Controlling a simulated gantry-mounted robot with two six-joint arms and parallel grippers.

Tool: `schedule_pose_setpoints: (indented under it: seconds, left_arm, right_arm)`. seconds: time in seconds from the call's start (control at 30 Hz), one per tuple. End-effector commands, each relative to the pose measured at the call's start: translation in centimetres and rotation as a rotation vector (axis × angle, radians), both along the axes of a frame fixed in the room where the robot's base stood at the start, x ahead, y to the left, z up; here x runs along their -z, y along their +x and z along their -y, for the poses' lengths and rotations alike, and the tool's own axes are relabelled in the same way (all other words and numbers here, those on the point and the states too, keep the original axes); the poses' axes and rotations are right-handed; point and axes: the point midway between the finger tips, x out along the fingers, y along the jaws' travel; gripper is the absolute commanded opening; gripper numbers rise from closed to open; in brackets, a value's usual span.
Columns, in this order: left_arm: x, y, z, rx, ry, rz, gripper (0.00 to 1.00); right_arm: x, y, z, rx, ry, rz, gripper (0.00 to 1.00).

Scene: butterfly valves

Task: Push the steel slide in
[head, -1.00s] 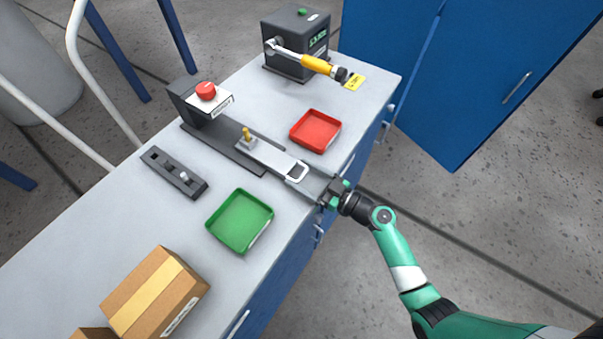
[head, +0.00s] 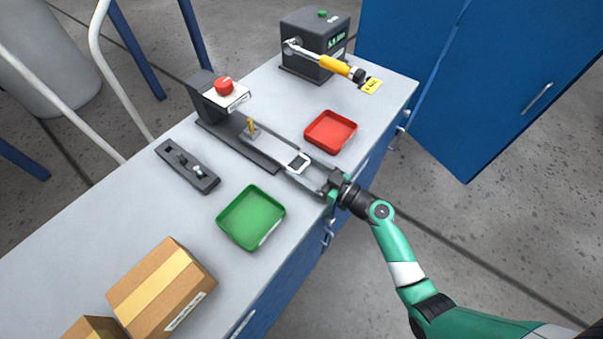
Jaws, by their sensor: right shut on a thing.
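The steel slide (head: 274,142) is a flat grey plate with a brass pin (head: 251,127) near its far end. It lies along a dark base rail (head: 263,161) on the bench, below the block with the red button. A pale loop-shaped handle (head: 298,161) is at its near end. My right gripper (head: 306,171) reaches in from the bench's right edge. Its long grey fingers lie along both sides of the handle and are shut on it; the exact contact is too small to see. My left gripper is not in view.
A red tray (head: 331,131) is to the right of the slide and a green tray (head: 251,217) below it. A valve box (head: 312,44) with a yellow-handled lever stands behind. Cardboard boxes (head: 163,289) are at the front.

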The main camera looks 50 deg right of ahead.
Motion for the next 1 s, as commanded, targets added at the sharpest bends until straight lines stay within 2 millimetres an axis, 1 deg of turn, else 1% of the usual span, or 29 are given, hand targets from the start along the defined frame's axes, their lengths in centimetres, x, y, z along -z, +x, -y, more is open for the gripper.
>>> schedule_pose_setpoints:
  seconds: [0.13, 0.17, 0.2, 0.23, 0.47, 0.57, 0.67, 0.9, 1.0]
  left_arm:
    - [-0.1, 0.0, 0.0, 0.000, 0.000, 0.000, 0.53]
    - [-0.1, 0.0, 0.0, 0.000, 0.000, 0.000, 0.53]
    - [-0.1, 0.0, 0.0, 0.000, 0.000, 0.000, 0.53]
    - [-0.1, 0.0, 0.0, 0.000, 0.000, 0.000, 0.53]
    - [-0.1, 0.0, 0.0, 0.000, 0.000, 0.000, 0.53]
    - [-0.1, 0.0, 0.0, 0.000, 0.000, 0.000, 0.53]
    - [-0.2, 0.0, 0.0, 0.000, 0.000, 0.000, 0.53]
    - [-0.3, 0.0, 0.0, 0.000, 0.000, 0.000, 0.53]
    - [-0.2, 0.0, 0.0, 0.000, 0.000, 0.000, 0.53]
  right_arm:
    - [0.0, 0.0, -0.1, -0.003, 0.001, -0.001, 0.00]
    - [0.0, 0.0, -0.1, -0.003, 0.001, -0.001, 0.88]
    - [0.0, 0.0, -0.1, -0.003, 0.001, -0.001, 0.95]
    - [0.0, 0.0, -0.1, -0.003, 0.001, -0.001, 1.00]
    - [0.0, -0.1, -0.1, -0.003, 0.000, -0.001, 1.00]
    - [0.0, -0.7, 0.0, -0.001, 0.000, 0.000, 1.00]
    - [0.0, -2.3, 0.3, 0.001, 0.001, -0.001, 1.00]
    - [0.1, -8.1, 1.0, 0.003, 0.002, -0.002, 1.00]
    - [0.0, -9.9, 1.2, 0.003, 0.002, -0.002, 1.00]
